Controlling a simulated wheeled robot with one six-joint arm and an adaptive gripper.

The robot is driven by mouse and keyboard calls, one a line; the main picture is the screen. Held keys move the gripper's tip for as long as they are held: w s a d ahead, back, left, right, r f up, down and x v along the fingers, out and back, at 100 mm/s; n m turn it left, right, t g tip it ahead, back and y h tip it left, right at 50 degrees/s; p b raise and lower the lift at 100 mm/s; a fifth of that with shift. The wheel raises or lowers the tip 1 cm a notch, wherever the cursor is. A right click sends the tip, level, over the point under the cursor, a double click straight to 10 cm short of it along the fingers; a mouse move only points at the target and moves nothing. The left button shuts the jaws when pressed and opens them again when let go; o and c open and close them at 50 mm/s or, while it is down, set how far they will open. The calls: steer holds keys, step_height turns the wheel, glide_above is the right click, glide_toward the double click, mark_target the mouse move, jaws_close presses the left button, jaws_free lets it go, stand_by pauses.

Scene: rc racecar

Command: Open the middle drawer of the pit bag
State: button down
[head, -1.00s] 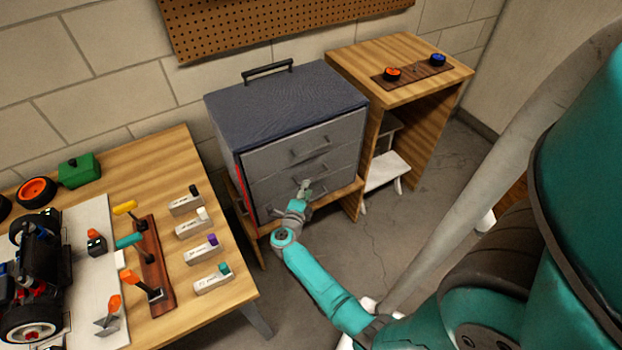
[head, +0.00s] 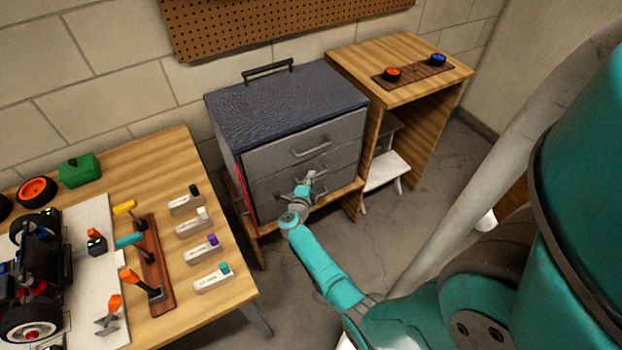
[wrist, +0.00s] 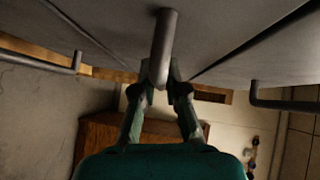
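The pit bag (head: 285,95) is a grey box with a dark blue top and three drawers, all looking closed in the head view. Its middle drawer (head: 272,189) has a grey bar handle (wrist: 165,40). My gripper (head: 311,177) is at the front of the middle drawer. In the wrist view the fingertips of my gripper (wrist: 161,72) are drawn in close on both sides of this handle and look shut on it. The top drawer handle (head: 311,149) is above my gripper. My gripper hides part of the lower front.
The pit bag stands on a low wooden stand, beside a taller wooden shelf (head: 400,62) on the right. A wooden table (head: 225,305) with a car (head: 35,275), tools and several labelled blocks is on the left. Floor (head: 390,235) is free in front of the shelf.

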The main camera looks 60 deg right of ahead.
steer(key=s+a, duration=0.5)
steer(key=s, duration=0.4)
steer(key=s+a, duration=0.6)
steer(key=s, duration=0.3)
steer(key=c, duration=1.2)
jaws_free()
steer(key=v, duration=1.2)
